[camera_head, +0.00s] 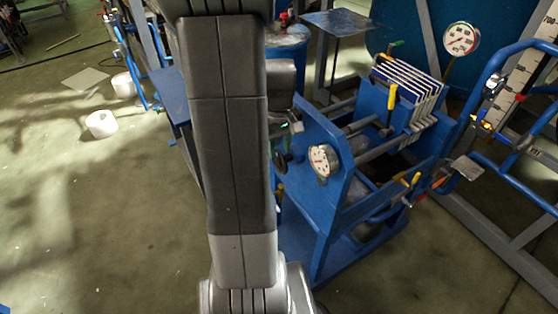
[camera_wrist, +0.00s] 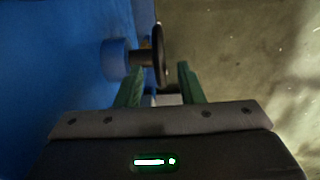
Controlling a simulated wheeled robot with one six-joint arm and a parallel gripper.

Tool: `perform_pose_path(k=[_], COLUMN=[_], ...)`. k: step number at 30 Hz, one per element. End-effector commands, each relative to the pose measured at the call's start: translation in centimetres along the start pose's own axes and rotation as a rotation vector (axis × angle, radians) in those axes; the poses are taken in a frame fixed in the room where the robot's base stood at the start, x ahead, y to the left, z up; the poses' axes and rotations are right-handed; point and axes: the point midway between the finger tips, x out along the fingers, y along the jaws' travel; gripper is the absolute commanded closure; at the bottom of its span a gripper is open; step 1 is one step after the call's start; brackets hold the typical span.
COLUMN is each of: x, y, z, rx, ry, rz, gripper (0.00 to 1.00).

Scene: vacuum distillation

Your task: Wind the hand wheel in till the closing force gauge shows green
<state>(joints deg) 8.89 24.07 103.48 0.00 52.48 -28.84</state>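The dark hand wheel (camera_wrist: 158,58) shows nearly edge-on in the wrist view, on a short shaft from a blue hub (camera_wrist: 114,60). My gripper (camera_wrist: 160,82) is open, with its green fingers on either side of the wheel's near rim. I cannot tell whether either finger touches it. In the head view the hand wheel (camera_head: 281,162) shows partly beside my arm, at the end of the blue press frame (camera_head: 325,205). A round white gauge (camera_head: 323,161) sits on that frame's end plate. Its needle and coloured zone are too small to read. My arm hides most of my gripper there.
Another gauge (camera_head: 461,38) stands behind a stack of white plates (camera_head: 408,82) in the frame. A blue rack with a scale (camera_head: 522,68) stands at the right. White rolls (camera_head: 102,124) lie on the left floor; the front left floor is clear.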

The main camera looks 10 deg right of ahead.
Motion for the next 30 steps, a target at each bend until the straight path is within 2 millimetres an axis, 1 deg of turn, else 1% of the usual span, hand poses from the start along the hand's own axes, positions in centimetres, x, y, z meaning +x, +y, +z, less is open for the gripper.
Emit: perform_pose_path(k=[1, 3, 6, 9, 13, 21, 26, 27, 30], x=[1.3, 2.5, 3.9, 4.8, 5.4, 5.4, 5.4, 5.4, 5.4], y=[0.0, 0.0, 0.0, 0.0, 0.0, 0.0, 0.0, 0.0, 0.0], z=[0.1, 0.1, 0.0, 0.0, 0.0, 0.0, 0.0, 0.0, 0.0], rx=[0.000, 0.000, 0.000, 0.000, 0.000, 0.000, 0.000, 0.000, 0.000], ry=[-0.004, -0.003, -0.003, -0.001, 0.000, 0.001, 0.001, 0.001, 0.001], rz=[-0.002, -0.002, -0.002, -0.001, 0.000, 0.000, 0.000, 0.000, 0.000], gripper=[0.65, 0.65, 0.65, 0.65, 0.65, 0.65, 0.97, 1.00, 1.00])
